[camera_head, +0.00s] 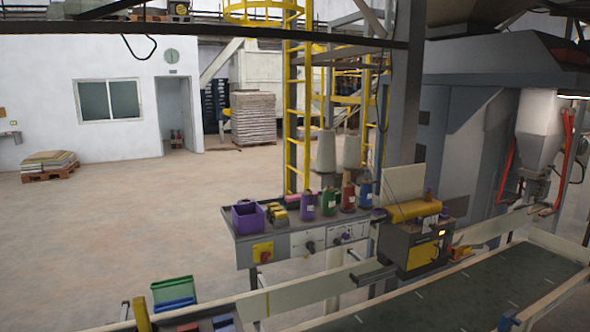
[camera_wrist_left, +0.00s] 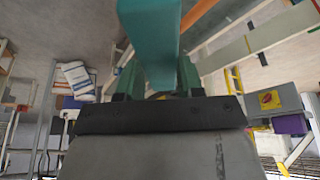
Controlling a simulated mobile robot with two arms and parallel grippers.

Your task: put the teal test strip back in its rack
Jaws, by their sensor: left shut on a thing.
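The teal test strip (camera_wrist_left: 150,38) fills the top middle of the left wrist view, close to the camera. My left gripper (camera_wrist_left: 154,80) is shut on it, with dark green fingers on either side of the strip. The strip's far end runs out of the top of that view. Neither gripper shows in the head view, and the strip does not show there. I cannot make out a rack for the strip in either view.
A green bin (camera_head: 172,288) and small blue items stand at the lower left. A control bench with a purple bin (camera_head: 248,218), bottles (camera_head: 329,202) and a yellow switch plate (camera_head: 263,252) is mid-view. A conveyor (camera_head: 465,295) runs along the lower right. Open floor (camera_head: 110,240) lies left.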

